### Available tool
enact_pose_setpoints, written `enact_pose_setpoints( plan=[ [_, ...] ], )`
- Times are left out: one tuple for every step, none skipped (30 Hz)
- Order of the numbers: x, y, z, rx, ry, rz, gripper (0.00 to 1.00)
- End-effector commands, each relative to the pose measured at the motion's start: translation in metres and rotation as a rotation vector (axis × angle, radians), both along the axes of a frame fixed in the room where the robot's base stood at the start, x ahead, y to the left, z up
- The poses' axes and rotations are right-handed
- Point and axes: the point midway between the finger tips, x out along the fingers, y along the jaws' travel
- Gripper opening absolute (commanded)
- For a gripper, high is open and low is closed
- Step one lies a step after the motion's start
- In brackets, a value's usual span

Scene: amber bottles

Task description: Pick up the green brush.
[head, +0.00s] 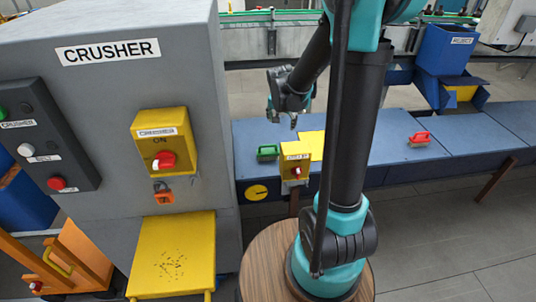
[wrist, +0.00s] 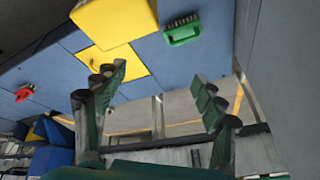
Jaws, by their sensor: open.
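The green brush (head: 268,153) lies on the blue table, just left of a yellow control box in the head view. In the wrist view the green brush (wrist: 182,32) shows with its dark bristles upward in the picture, beyond and apart from the fingertips. My gripper (head: 283,112) hangs above the far side of the table in the head view, near the brush but not touching it. In the wrist view my gripper (wrist: 160,78) has its two fingers spread wide, with nothing between them.
A yellow box (head: 295,161) with a red knob stands close beside the brush. A red brush (head: 420,139) lies farther right on the blue table (head: 385,150). The grey crusher (head: 90,120) rises at the left. A blue bin (head: 443,52) stands at the back right.

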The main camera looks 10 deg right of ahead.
Motion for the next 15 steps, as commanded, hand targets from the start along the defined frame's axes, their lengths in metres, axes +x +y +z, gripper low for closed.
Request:
enact_pose_setpoints(
  plan=[
    [0.016,0.004,-0.009,0.009,0.011,-0.054,0.70],
    [0.023,0.006,-0.015,0.015,0.016,-0.093,0.70],
    [0.033,0.008,-0.023,0.023,0.024,-0.145,0.70],
    [0.040,0.010,-0.029,0.026,0.027,-0.185,0.70],
    [0.047,0.012,-0.035,0.031,0.032,-0.225,0.70],
    [0.056,0.015,-0.044,0.037,0.035,-0.278,0.70],
    [0.063,0.016,-0.051,0.039,0.037,-0.319,0.70],
    [0.069,0.018,-0.059,0.043,0.038,-0.360,0.70],
    [0.077,0.021,-0.068,0.046,0.039,-0.414,0.70],
    [0.084,0.023,-0.076,0.048,0.038,-0.454,0.70],
    [0.089,0.026,-0.085,0.050,0.037,-0.496,0.70],
    [0.097,0.028,-0.096,0.051,0.034,-0.551,0.70],
    [0.102,0.031,-0.104,0.052,0.032,-0.592,0.70],
    [0.107,0.033,-0.112,0.053,0.028,-0.632,0.70],
    [0.113,0.036,-0.123,0.053,0.022,-0.683,0.70]
  ],
)
